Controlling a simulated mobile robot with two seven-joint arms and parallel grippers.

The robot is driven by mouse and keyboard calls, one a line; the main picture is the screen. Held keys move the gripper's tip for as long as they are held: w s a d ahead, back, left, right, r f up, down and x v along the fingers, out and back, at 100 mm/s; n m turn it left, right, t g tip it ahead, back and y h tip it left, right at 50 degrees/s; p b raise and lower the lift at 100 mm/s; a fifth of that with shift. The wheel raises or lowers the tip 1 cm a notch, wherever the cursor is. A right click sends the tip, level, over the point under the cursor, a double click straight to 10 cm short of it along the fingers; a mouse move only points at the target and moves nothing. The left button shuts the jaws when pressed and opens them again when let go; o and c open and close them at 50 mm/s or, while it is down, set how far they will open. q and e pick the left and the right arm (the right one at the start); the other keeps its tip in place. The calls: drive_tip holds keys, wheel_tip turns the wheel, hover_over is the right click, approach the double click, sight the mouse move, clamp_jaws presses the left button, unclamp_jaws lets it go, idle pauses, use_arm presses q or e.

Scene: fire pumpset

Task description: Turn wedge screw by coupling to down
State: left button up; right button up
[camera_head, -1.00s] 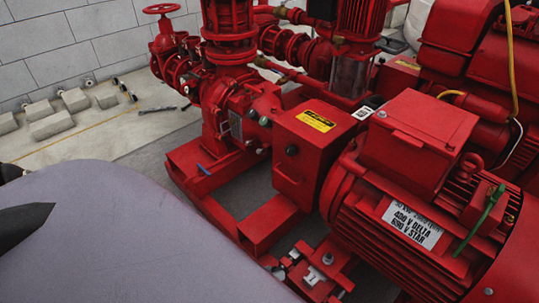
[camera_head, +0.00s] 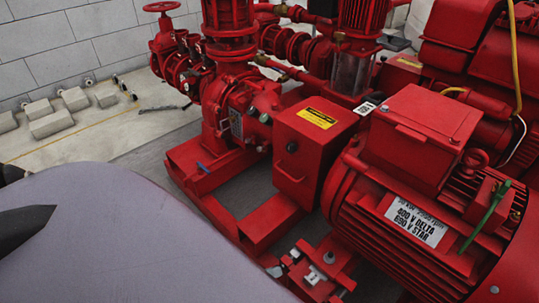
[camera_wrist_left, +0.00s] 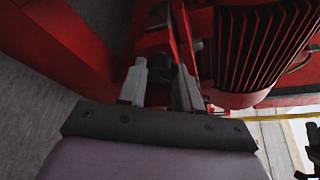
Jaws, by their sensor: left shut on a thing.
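The coupling guard is a red box (camera_head: 310,150) with a yellow label, between the pump and the motor (camera_head: 420,220). Below it, on the red base frame, small silver bolts (camera_head: 328,258) show beside the motor foot. My left arm covers the lower left of the head view. In the left wrist view my left gripper (camera_wrist_left: 163,72) has its two grey fingers on either side of a small dark piece, apparently the wedge screw (camera_wrist_left: 163,68), and is shut on it. The fingers hide much of the screw, and its exact angle cannot be told. My right gripper is not clearly seen.
The red base frame (camera_head: 272,222) runs along the pump and close to my left arm. A red pump with a handwheel (camera_head: 161,7) stands behind. Grey blocks (camera_head: 50,124) lie on the floor at the left. The motor's ribbed side is close to the gripper.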

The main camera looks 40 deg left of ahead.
use_arm(q)
drive_tip(key=shift+a+n, duration=0.1)
drive_tip(key=shift+n, duration=0.3)
drive_tip(key=o, duration=1)
drive_tip(key=shift+o, duration=0.2)
drive_tip(key=p+v, duration=0.1)
drive_tip(key=v, duration=0.6)
drive_tip(key=shift+p, duration=0.35)
drive_tip(key=shift+f, duration=0.15)
